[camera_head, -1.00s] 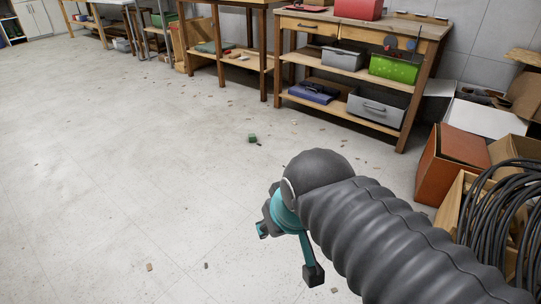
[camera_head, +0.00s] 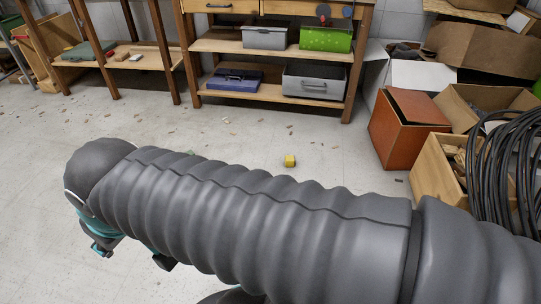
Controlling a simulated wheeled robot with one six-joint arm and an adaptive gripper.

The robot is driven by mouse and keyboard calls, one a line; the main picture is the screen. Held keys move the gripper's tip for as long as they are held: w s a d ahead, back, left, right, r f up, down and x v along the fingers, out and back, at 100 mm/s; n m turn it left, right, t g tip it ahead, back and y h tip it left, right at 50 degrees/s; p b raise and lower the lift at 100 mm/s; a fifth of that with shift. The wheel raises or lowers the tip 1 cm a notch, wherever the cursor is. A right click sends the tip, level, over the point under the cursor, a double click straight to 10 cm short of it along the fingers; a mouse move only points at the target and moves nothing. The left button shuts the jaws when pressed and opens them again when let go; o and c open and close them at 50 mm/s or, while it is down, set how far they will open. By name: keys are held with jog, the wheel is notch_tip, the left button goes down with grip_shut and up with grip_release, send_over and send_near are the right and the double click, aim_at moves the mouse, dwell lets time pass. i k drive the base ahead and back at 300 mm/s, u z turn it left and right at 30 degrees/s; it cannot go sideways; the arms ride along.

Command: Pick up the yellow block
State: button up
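The yellow block (camera_head: 289,160) is a small cube on the concrete floor, just beyond the dark ribbed sleeve of my arm. It stands in front of the wooden shelf unit and to the left of the orange-brown box. My gripper (camera_head: 132,256) is at the lower left, well to the left of the block and apart from it. Its teal and grey fingers are spread and nothing shows between them. My arm hides part of the gripper and much of the floor in front of the block.
A wooden shelf unit (camera_head: 271,93) with bins stands behind the block. An orange-brown box (camera_head: 404,130), cardboard boxes and a wooden crate (camera_head: 437,172) with a coiled black hose (camera_head: 503,160) crowd the right. The floor around the block is open, with small scattered debris.

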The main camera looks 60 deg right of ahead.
aim_at(289, 160)
jog(key=z, duration=0.45)
jog(key=i, duration=0.95)
jog(key=z, duration=1.5)
jog(key=i, duration=0.65)
jog(key=z, duration=0.6)
